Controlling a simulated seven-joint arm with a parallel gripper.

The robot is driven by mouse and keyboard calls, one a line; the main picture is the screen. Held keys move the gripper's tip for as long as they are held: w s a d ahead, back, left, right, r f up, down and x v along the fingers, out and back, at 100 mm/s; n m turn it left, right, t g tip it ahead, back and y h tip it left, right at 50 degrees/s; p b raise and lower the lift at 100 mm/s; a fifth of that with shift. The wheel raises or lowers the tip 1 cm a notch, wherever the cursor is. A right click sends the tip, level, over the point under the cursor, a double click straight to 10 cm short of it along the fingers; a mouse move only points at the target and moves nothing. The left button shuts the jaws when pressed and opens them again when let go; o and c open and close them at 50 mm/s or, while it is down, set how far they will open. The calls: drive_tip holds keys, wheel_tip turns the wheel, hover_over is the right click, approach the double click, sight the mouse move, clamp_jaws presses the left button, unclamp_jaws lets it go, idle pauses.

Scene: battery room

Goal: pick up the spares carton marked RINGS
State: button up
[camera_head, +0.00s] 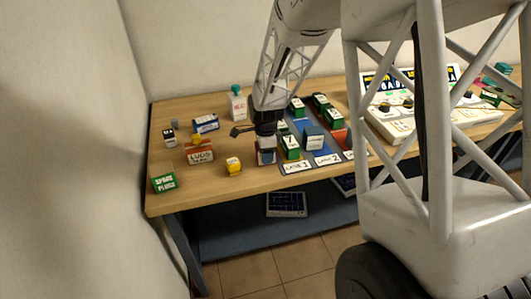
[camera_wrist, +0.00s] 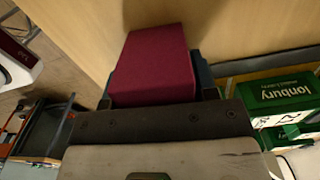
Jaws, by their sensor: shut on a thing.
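My gripper (camera_head: 266,140) is low over the bench, at the left front of the marked lanes. In the wrist view my gripper (camera_wrist: 155,78) is shut on a dark red carton (camera_wrist: 153,62), with a dark finger on each side. Only a plain face of the carton shows there, so I cannot read RINGS on it. In the head view the held carton (camera_head: 266,157) is small and partly covered by the gripper. I cannot tell whether it touches the bench.
A green carton (camera_head: 290,148) stands close on the right, and a grey-blue one (camera_head: 313,138) beyond it. A control panel (camera_head: 410,122) is at the right.

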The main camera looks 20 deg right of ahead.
drive_tip(key=shift+r, duration=0.15)
drive_tip(key=shift+r, duration=0.45)
wheel_tip(320, 180, up, 3)
drive_tip(key=shift+s+f, duration=0.15)
drive_tip(key=shift+f, duration=0.05)
drive_tip(key=s+r, duration=0.1)
drive_tip(key=s, duration=1.4)
drive_tip(key=shift+s+a, duration=0.3)
drive_tip(key=shift+s, duration=0.05)
drive_tip(key=shift+d+r, duration=0.1)
drive_tip(key=shift+r, duration=0.05)
